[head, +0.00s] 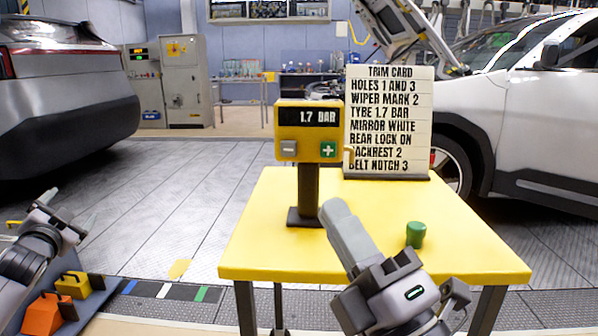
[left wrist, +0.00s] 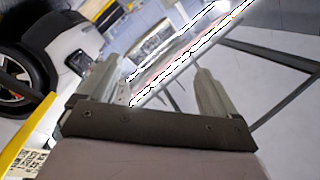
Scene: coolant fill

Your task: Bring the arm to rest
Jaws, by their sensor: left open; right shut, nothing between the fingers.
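My left gripper (head: 68,212) is at the far left of the head view, low and left of the yellow table. Its fingers are apart and empty; they also show spread in the left wrist view (left wrist: 155,88). My right gripper (head: 336,210) is in front of the table's middle in the head view, its fingers together and empty, pointing up and away. The yellow gauge box (head: 310,143) on a dark post reads 1.7 BAR and has a minus and a plus button. The right fingertips appear beside the post's foot; whether they touch the table cannot be told.
The yellow table (head: 255,235) also bears a green cylinder (head: 415,234) and a trim card (head: 388,120). Orange and yellow blocks (head: 72,286) lie low at left. A white car (head: 530,110) stands right, a grey car (head: 65,95) left.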

